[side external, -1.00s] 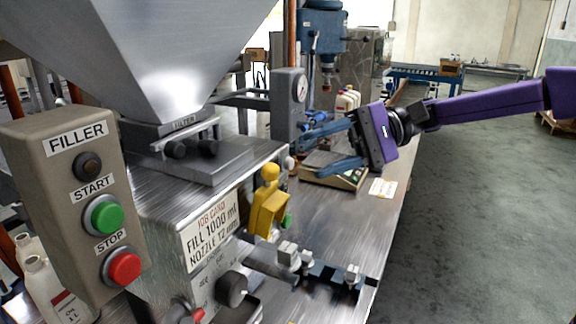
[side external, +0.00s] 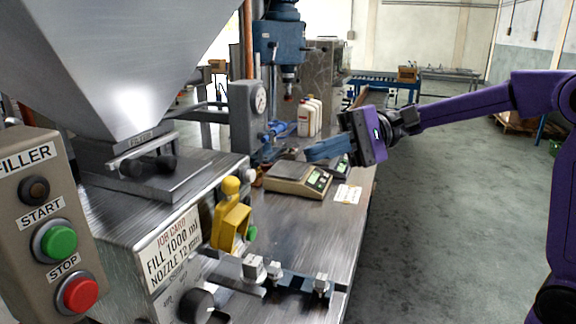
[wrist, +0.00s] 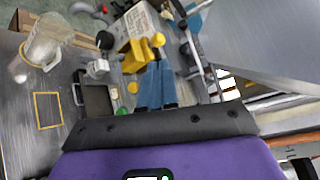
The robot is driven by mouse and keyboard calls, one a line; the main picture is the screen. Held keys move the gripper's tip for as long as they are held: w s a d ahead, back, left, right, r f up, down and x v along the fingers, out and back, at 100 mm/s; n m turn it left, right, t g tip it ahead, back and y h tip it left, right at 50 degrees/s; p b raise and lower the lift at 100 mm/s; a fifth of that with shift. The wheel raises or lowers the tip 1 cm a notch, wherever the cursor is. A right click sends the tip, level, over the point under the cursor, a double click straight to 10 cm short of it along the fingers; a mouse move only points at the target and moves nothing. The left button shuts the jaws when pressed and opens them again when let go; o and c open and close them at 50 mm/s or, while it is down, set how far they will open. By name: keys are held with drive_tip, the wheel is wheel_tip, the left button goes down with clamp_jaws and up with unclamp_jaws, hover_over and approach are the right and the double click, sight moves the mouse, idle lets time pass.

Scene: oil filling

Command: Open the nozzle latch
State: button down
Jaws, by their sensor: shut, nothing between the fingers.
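A yellow latch-like part (side external: 230,222) with a round knob on top is mounted on the front of the filler (side external: 130,220), beside the job card. It also shows in the wrist view (wrist: 133,60), just beyond my fingertips. Its knob looks upright in the side view. I cannot tell for sure that it is the nozzle latch, or whether it is open. My gripper (side external: 308,153) has its blue fingers together and empty, above the bench and to the right of the yellow part, apart from it in the side view. In the wrist view its fingers (wrist: 154,72) point toward the yellow part.
A bench scale (side external: 300,178), white bottles (side external: 310,117) and a pressure gauge (side external: 260,100) stand behind. Metal fittings (side external: 262,268) stick out in front of the filler. The wrist view shows a clear jug (wrist: 48,40) and the hopper (wrist: 260,38). The bench's right part is mostly clear.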

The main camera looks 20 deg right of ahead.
drive_tip(key=s+d+f+n+t+y, duration=0.1)
drive_tip(key=s+d+f+t+y, duration=0.1)
drive_tip(key=s+f+t, duration=0.3)
drive_tip(key=t, duration=0.1)
approach(246, 208)
drive_tip(key=w+a+r, duration=0.1)
drive_tip(key=a+r, duration=0.4)
drive_tip(key=a, duration=0.2)
drive_tip(key=shift+a, duration=0.3)
drive_tip(key=shift+w+r, duration=0.1)
drive_tip(key=shift+w, duration=0.1)
drive_tip(key=shift+w+a+r+m+h, duration=0.4)
drive_tip(key=shift+w+a+r+h, duration=0.2)
drive_tip(key=shift+w+a+h, duration=0.3)
drive_tip(key=shift+w+a+r+g, duration=0.25)
drive_tip(key=shift+w+a+g, duration=0.05)
drive_tip(key=shift+w+a, duration=0.4)
